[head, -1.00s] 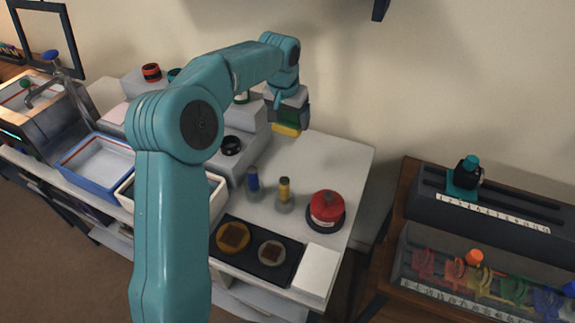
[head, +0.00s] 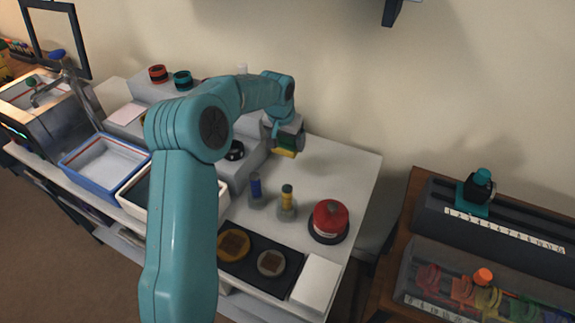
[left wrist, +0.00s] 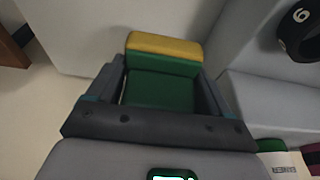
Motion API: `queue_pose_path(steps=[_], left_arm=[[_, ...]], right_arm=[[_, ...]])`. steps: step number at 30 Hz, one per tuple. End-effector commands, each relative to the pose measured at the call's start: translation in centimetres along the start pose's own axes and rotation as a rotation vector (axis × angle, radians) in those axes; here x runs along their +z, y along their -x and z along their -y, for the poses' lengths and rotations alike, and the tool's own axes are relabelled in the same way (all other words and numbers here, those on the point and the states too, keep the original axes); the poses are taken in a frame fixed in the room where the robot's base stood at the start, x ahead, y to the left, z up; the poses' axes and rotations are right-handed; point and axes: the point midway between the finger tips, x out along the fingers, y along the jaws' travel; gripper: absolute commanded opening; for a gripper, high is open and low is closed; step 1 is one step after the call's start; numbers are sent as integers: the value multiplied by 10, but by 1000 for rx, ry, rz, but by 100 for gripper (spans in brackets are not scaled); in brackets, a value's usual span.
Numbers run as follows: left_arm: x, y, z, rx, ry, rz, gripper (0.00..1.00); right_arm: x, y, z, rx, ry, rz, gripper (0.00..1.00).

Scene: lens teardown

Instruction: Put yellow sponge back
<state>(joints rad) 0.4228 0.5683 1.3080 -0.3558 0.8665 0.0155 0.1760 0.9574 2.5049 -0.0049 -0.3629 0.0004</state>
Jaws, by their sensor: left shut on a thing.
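The yellow sponge (head: 284,153) is a block with a yellow part and a green part. My left gripper (head: 286,147) is shut on it at the back of the white table, right of the grey stepped stand. In the left wrist view the sponge (left wrist: 163,48) sits between the two dark fingers of my left gripper (left wrist: 160,88), its yellow end outward and its green part nearer the palm. I cannot tell whether the sponge touches the table. My right gripper is not in view.
A grey stepped stand (head: 246,165) is close left of the gripper. Blue-topped (head: 255,190) and yellow-topped (head: 287,200) pieces, a red dome (head: 330,219) and a black tray (head: 258,250) stand nearer. The white table (head: 335,165) is bare right of the gripper.

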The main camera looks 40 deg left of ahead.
Motion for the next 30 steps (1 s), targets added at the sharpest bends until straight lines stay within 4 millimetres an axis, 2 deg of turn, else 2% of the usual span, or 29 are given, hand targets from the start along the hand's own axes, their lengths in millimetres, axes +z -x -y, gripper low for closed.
queue_pose_path(steps=[1, 3, 6, 11, 18, 30], left_arm=[[5, -15, 0, 1, -1, 6, 47], [9, -31, 0, 0, -2, 6, 47], [13, -48, -1, 1, 0, 3, 47], [16, -62, -1, 0, -1, 2, 47], [25, -96, -1, 1, 0, 2, 47], [27, -104, -1, 0, -1, 0, 47]], right_arm=[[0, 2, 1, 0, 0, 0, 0], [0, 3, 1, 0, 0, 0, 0], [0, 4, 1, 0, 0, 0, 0], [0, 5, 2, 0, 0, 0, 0], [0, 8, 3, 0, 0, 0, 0], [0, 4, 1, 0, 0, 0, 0]])
